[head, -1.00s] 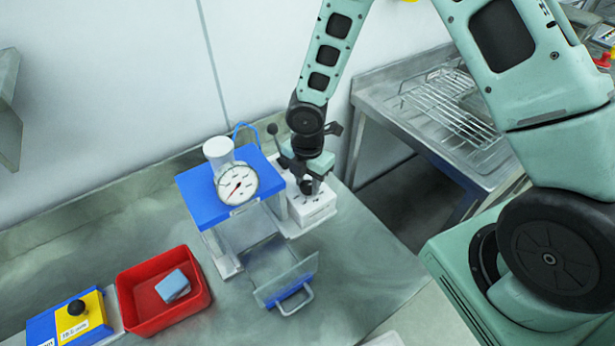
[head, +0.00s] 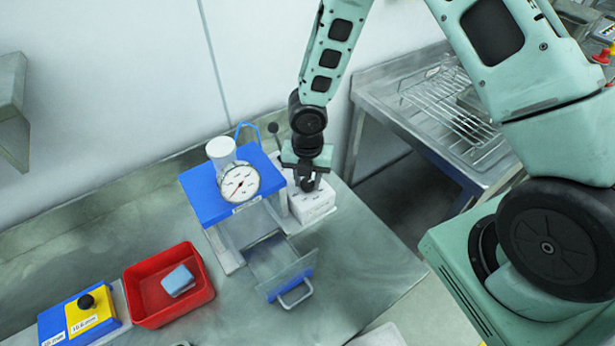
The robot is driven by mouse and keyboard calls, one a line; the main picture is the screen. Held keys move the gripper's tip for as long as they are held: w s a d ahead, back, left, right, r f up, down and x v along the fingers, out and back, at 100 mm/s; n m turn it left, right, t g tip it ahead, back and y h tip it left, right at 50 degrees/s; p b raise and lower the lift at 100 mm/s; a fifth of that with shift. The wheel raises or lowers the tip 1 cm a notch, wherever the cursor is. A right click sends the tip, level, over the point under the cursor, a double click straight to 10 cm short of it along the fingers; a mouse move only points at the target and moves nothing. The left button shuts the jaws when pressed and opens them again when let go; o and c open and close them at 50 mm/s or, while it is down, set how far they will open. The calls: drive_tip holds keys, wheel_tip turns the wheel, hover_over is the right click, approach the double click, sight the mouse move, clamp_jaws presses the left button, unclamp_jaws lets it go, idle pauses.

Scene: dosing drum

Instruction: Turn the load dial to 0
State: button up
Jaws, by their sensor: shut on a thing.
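The load dial is a small black knob (head: 308,185) on top of a white box (head: 314,206) at the right side of the blue-topped machine (head: 205,201). My gripper (head: 307,178) points down over the box and is shut on the knob. The fingers cover much of the knob, and I cannot read the setting marks around it. A round white gauge (head: 239,184) with a red needle stands on the blue top; its needle points to the lower left.
A clear drawer with a grey handle (head: 296,294) sticks out at the machine's front. A red tray (head: 141,277) holds a blue block (head: 178,280). A blue and yellow box (head: 75,320) with a black knob stands at lower left. A wire rack (head: 455,112) lies at right.

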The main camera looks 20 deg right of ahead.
sight(307, 184)
drive_tip(key=o, duration=1)
drive_tip(key=shift+r, duration=0.1)
wheel_tip(307, 184, up, 17)
drive_tip(key=shift+r, duration=0.15)
drive_tip(key=s+a+m+b, duration=0.3)
drive_tip(key=s+m+b, duration=0.2)
drive_tip(key=s+m, duration=0.6)
drive_tip(key=s+a+f+m+b, duration=0.1)
drive_tip(key=s+a+m+b, duration=0.2)
drive_tip(key=s+m, duration=0.7)
drive_tip(key=shift+s+f+m+y+b, duration=0.15)
drive_tip(key=shift+s+m+y+b, duration=0.2)
drive_tip(key=shift+s+b, duration=0.45)
